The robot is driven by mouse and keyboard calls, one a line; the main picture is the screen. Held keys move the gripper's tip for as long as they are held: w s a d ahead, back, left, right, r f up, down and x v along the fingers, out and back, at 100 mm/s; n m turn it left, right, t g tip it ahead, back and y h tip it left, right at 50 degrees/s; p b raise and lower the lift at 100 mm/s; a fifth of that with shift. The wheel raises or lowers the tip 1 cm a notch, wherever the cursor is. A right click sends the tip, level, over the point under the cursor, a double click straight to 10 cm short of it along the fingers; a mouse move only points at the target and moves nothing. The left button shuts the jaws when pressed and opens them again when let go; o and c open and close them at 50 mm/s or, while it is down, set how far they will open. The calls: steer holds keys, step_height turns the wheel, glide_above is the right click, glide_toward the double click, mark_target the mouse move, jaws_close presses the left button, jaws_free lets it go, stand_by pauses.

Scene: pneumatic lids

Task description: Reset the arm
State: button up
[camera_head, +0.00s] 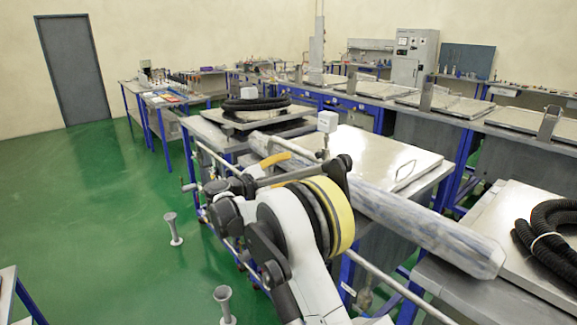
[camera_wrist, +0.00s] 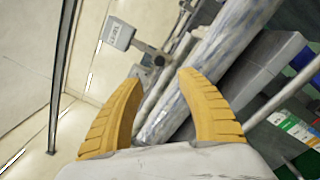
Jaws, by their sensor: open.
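In the wrist view my gripper (camera_wrist: 158,92) shows two yellow ridged fingers spread apart, with nothing held between them. Beyond the fingers lie a long wrapped duct (camera_wrist: 215,60) and a grey box on a rod (camera_wrist: 118,33). In the head view my white and black arm reaches up from the bottom middle, in front of the workbench line. A yellow finger of my gripper (camera_head: 276,160) shows beside the bench; the rest of its jaws is hidden by the arm.
The wrapped duct (camera_head: 430,232) and metal rails run beside the arm. A steel lid with a handle (camera_head: 375,155) lies on the bench behind. Black hoses (camera_head: 552,235) lie at right. Green floor (camera_head: 120,230) is open at left, with two small grey stands (camera_head: 173,230).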

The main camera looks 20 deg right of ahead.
steer(key=s+d+r+m+g+y+b, duration=0.1)
steer(key=s+d+m+y, duration=0.2)
steer(key=s, duration=0.7)
steer(key=s+d+m+y, duration=0.15)
steer(key=s+y, duration=0.35)
steer(key=s, duration=0.5)
steer(key=s+a+f+m+y, duration=0.2)
steer(key=s+a+f+y, duration=0.1)
steer(key=s, duration=0.5)
steer(key=s+a+f+m+y+b, duration=0.1)
steer(key=s+a+f+m+y, duration=0.2)
steer(key=s, duration=0.5)
steer(key=s+a+f+m+y, duration=0.2)
steer(key=s+a+f+m, duration=0.1)
steer(key=s, duration=0.5)
steer(key=shift+s+a+f+t+y, duration=0.25)
steer(key=shift+a+f+t+y, duration=0.15)
steer(key=shift+a+f, duration=0.4)
